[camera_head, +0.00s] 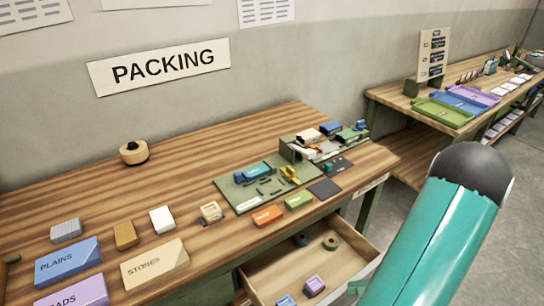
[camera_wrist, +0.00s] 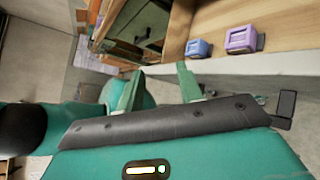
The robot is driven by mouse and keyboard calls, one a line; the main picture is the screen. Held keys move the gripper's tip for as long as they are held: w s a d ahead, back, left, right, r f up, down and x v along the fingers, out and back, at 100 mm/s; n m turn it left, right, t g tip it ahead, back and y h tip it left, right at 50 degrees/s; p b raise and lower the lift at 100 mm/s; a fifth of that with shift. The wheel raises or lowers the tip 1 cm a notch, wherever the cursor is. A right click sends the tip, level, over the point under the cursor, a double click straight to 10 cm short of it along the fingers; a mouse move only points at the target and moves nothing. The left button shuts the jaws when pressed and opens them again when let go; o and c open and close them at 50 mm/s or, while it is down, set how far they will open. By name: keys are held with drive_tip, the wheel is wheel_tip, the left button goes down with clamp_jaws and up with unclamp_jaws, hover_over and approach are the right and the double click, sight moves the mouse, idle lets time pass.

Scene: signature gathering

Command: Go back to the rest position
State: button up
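My gripper (camera_wrist: 158,82) shows in the wrist view with its two green fingers apart and nothing between them. It is beside the open drawer (camera_head: 325,268), whose pale front edge (camera_wrist: 235,66) runs just beyond the fingers. A blue block (camera_wrist: 198,48) and a purple block (camera_wrist: 241,40) lie in the drawer, apart from the fingers. In the head view my teal arm crosses the lower right and hides part of the floor; the gripper itself is mostly hidden or cut off there.
A second table (camera_head: 400,102) with coloured trays (camera_head: 443,112) stands at the right. Grey floor is open beyond my arm.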

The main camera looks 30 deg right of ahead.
drive_tip(key=w+a+r+n+g+h, duration=0.5)
drive_tip(key=w+a+r+n+g, duration=0.45)
drive_tip(key=a+r+n, duration=0.7)
drive_tip(key=w+a+r+n+t+h, duration=0.1)
drive_tip(key=a+r+n+t+h, duration=0.4)
drive_tip(key=n, duration=1.3)
drive_tip(key=a+r+t, duration=0.1)
drive_tip(key=a+r, duration=0.3)
drive_tip(key=r, duration=0.1)
drive_tip(key=shift+a+h, duration=0.4)
